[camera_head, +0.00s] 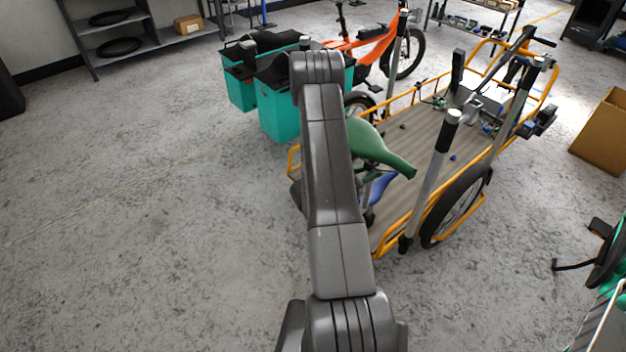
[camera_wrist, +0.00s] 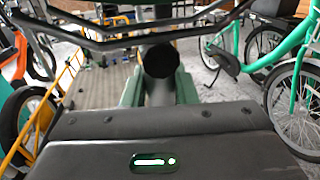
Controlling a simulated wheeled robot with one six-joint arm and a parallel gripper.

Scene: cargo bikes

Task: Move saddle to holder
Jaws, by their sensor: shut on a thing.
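A green saddle (camera_head: 375,145) shows beside my arm in the head view, above the near end of the cargo bed, with its nose toward the right. My gripper, hidden behind the arm in the head view, is shut on it. In the wrist view, my gripper (camera_wrist: 160,92) has green parts at both sides of a dark round end; what that end belongs to is unclear. Which part is the holder is not clear.
The yellow-framed cargo bed (camera_head: 420,205) has a wheel (camera_head: 460,205) on its near right side. Teal boxes (camera_head: 281,118) and an orange bike (camera_head: 372,48) stand behind. A cardboard box (camera_head: 603,135) is at right. The floor at left is clear.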

